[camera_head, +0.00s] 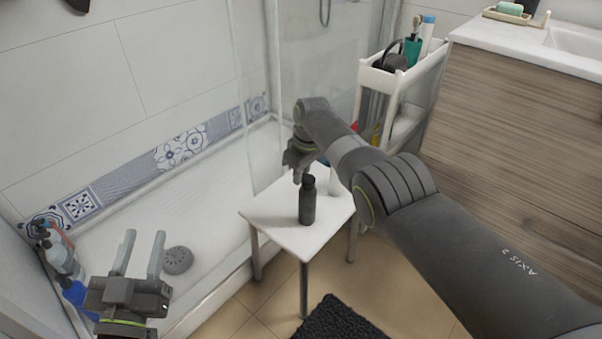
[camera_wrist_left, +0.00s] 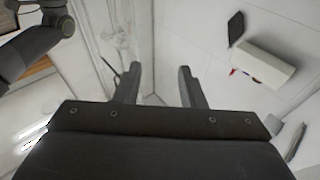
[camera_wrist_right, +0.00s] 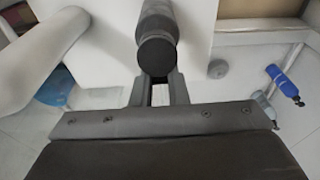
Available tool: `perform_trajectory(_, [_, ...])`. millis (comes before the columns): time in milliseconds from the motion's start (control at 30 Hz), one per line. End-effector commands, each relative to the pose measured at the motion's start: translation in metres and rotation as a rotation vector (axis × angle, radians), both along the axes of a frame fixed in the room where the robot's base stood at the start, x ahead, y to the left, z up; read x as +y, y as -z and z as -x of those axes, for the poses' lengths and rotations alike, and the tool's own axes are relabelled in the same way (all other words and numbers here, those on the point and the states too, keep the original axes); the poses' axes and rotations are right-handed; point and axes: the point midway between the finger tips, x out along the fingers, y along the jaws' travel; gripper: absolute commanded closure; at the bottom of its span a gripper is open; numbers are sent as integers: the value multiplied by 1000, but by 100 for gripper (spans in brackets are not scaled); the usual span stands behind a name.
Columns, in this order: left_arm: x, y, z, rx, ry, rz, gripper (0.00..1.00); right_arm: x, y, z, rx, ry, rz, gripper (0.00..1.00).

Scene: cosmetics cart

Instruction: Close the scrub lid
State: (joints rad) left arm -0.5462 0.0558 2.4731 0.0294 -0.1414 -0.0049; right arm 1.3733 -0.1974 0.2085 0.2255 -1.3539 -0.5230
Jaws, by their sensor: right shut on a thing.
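A dark bottle (camera_head: 307,205) stands upright on the white stool. I take it for the scrub, but no label is readable. In the right wrist view its round dark top (camera_wrist_right: 157,52) faces the camera. My right gripper (camera_head: 298,175) is at the bottle's upper end, with its fingers (camera_wrist_right: 160,88) shut on it near the top. Whether the fingers hold the lid or the neck cannot be told. The lid appears to be on the bottle; how tightly is not visible. My left gripper (camera_head: 140,255) is open and empty at the lower left, away from the stool.
The white stool (camera_head: 270,215) has free room at its front left. A pale bottle (camera_head: 335,182) stands behind the dark one, partly hidden by my arm. A shelf cart (camera_head: 390,82) and vanity (camera_head: 520,120) are at right; several bottles (camera_head: 62,255) stand at far left.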

Motion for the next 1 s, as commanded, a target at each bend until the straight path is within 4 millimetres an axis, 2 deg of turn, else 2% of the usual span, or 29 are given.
perform_trajectory(33, [0,0,0,0,0,0,64,0,1,0,1,0,0,100])
perform_trajectory(67, [0,0,0,0,0,0,64,0,0,0,1,0,-1,82])
perform_trajectory(133, [0,0,0,0,0,0,64,0,0,0,1,0,-1,73])
perform_trajectory(533, [0,3,-1,21,1,6,64,0,-1,0,-1,0,-1,73])
perform_trajectory(767, [2,39,-3,215,-1,52,64,0,-6,0,0,-1,0,73])
perform_trajectory(1000, [1,82,8,450,4,108,64,-1,-11,1,-2,-1,-1,73])
